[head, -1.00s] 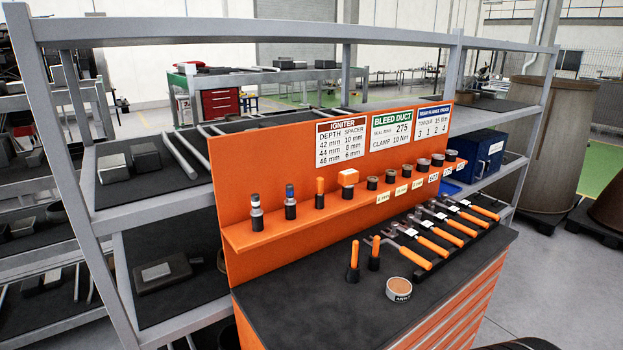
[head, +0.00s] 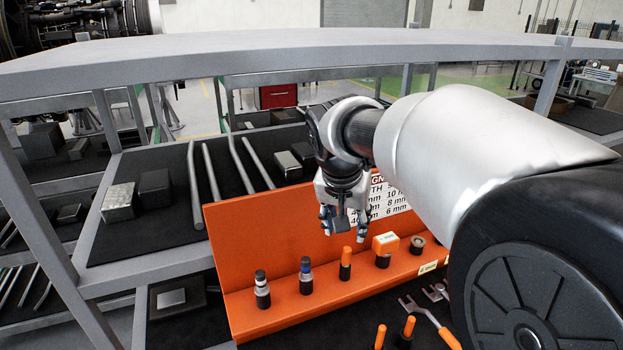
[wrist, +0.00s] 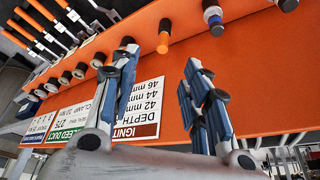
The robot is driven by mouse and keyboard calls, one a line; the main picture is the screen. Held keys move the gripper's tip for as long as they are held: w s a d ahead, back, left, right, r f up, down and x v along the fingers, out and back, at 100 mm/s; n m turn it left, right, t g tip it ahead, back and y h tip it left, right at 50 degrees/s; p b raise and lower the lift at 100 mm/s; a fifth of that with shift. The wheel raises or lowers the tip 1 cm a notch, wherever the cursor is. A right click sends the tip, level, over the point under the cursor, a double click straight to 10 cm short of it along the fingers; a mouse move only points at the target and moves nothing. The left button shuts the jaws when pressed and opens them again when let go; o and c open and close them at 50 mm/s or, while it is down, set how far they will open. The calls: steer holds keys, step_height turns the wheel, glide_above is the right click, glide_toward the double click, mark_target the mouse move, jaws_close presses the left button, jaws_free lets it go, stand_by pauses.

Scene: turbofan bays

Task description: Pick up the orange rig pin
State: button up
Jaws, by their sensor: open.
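An orange pin (head: 346,257) stands upright in a black holder on the orange ledge (head: 330,287). It also shows in the wrist view (wrist: 164,36), between and beyond the fingertips. I cannot tell from the pictures which one is named the rig pin. My gripper (head: 345,228) is open and empty, pointing down in front of the orange back panel, above the ledge pin and apart from it. Its blue-grey fingers (wrist: 162,72) spread wide in the wrist view.
An orange-handled fork tool (head: 435,325) lies on the bench. A grey rack (head: 300,52) rises behind the panel.

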steer(key=w, duration=0.3)
glide_toward(347, 250)
steer(key=x, duration=0.5)
steer(key=shift+w+a+f, duration=0.1)
steer(key=shift+w, duration=0.2)
steer(key=shift+x, duration=3.05)
steer(key=shift+s, duration=0.15)
jaws_close()
